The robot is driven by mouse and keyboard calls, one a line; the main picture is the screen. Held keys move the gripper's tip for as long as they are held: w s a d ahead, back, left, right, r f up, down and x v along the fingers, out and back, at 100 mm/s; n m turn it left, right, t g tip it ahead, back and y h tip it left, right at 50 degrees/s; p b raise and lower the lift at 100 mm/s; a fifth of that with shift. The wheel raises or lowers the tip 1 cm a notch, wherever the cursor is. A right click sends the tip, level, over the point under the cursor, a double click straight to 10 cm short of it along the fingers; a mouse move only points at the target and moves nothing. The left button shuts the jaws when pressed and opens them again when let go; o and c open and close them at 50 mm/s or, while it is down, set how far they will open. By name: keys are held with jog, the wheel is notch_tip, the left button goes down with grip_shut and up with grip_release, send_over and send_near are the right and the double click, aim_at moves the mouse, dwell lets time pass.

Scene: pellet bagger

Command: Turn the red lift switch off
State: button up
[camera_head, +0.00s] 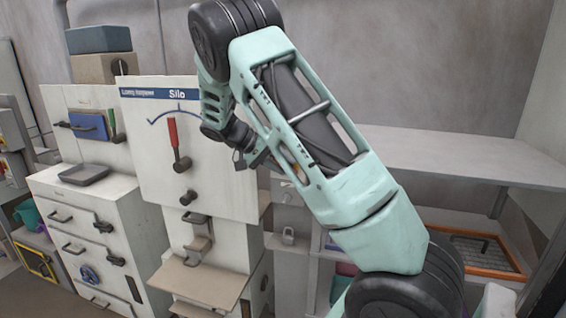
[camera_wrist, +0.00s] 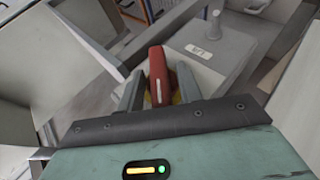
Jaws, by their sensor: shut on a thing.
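In the wrist view my gripper (camera_wrist: 158,88) is shut on the red lift switch (camera_wrist: 157,70), with one finger on each side of it. The switch is a red lever with a pale mark on its face, and some yellow shows around its base. In the head view my gripper (camera_head: 258,160) is just right of the white Silo panel, partly hidden by my arm. I cannot make out the lift switch in the head view.
The Silo panel (camera_head: 215,185) carries a separate red-handled lever (camera_head: 173,132) pointing up, with a dark knob (camera_head: 188,197) below. White drawers (camera_head: 75,215) stand left. A grey shelf (camera_head: 450,157) extends right. In the wrist view, a grey labelled box (camera_wrist: 215,45) lies beyond the switch.

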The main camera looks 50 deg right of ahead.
jog(key=g+h, duration=0.1)
jog(key=n+g+h, duration=0.1)
jog(key=g+h+b, duration=0.1)
jog(key=g, duration=0.1)
jog(key=shift+w+f, duration=0.25)
jog(key=shift+f, duration=0.05)
jog(key=shift+f+n+g+h+b, duration=0.1)
jog(key=shift+n+g+h+b, duration=0.2)
jog(key=shift+n+g+h, duration=0.55)
jog(key=shift+g, duration=0.25)
jog(key=o, duration=0.6)
jog(key=b+v, duration=0.6)
jog(key=v, duration=1.1)
jog(key=shift+a, duration=0.2)
jog(key=shift+w, duration=0.1)
